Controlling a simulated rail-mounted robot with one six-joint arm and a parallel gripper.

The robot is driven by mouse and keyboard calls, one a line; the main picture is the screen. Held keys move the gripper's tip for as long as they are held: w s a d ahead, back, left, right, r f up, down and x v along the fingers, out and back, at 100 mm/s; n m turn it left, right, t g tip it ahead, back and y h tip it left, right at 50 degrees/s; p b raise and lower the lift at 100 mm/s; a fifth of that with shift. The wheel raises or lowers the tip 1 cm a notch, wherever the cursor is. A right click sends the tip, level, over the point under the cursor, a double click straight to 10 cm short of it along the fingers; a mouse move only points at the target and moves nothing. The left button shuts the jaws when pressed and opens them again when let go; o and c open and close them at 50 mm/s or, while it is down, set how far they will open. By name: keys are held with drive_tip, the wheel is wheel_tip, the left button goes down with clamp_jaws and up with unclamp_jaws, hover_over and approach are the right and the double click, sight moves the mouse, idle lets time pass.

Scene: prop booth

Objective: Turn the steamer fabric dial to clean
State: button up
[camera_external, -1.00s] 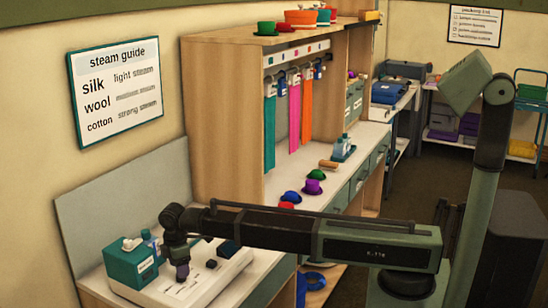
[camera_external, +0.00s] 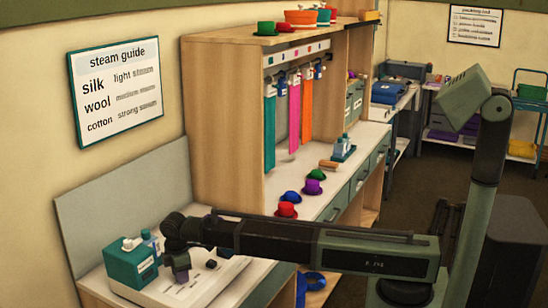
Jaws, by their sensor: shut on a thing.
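The steamer stands on the white counter at the lower left, with a teal tank (camera_external: 128,268) and a low white base (camera_external: 196,291). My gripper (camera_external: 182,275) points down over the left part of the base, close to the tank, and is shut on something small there. I take this to be the fabric dial. The fingers hide it, so its pointer and setting cannot be read. A small dark knob-like part (camera_external: 211,264) shows on the base to the right of my gripper. The markings on the base are too small to read.
My forearm reaches across the counter from the right. Red (camera_external: 287,209), blue (camera_external: 291,197) and purple (camera_external: 313,186) hats sit on the counter behind it. A grey panel (camera_external: 120,215) backs the steamer. A steam guide (camera_external: 115,92) hangs on the wall.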

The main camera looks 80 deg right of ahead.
drive_tip(key=shift+m, duration=0.3)
drive_tip(key=m, duration=0.4)
drive_tip(key=shift+m, duration=0.3)
drive_tip(key=m, duration=0.4)
drive_tip(key=shift+m, duration=0.3)
drive_tip(key=m, duration=1)
drive_tip(key=o, duration=0.9)
